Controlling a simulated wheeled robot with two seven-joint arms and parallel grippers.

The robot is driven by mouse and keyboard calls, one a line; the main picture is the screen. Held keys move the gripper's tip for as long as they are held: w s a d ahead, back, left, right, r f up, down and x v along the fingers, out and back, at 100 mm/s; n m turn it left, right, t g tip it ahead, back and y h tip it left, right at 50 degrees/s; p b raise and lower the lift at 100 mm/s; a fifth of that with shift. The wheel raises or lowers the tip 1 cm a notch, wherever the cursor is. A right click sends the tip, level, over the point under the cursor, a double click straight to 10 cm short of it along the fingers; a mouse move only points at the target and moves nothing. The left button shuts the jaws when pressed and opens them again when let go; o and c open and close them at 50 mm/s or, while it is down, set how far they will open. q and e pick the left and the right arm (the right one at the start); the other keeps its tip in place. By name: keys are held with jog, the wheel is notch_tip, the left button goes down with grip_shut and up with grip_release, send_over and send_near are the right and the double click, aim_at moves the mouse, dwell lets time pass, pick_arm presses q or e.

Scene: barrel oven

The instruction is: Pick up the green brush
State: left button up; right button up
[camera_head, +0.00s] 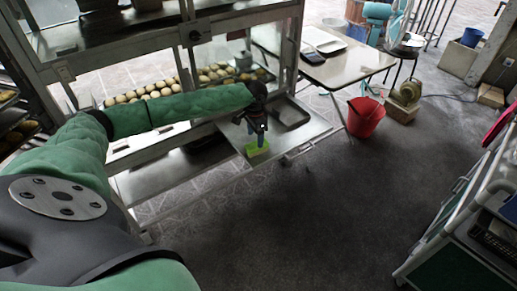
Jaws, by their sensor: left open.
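The green brush (257,149) is a small bright yellow-green shape on the metal shelf (225,131) near its front edge. My left gripper (256,136) points down right above the brush, with its fingers open. The fingertips look very close to the brush; I cannot tell whether they touch it. The gripper hides part of the brush's upper side. My right gripper is not in view.
A dark tray (291,112) lies on the shelf just right of the gripper. Round buns (165,88) fill racks behind my left arm. A table (350,62), a red bucket (365,117) and a green-sided cart (450,268) stand to the right. The middle floor is clear.

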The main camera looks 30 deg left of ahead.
aim_at(257, 148)
pick_arm(q)
jog(key=f, duration=0.5)
jog(key=shift+w+d+p, duration=0.1)
jog(key=shift+w+p, duration=0.25)
jog(key=shift+f, duration=0.45)
jog(key=c, duration=1.1)
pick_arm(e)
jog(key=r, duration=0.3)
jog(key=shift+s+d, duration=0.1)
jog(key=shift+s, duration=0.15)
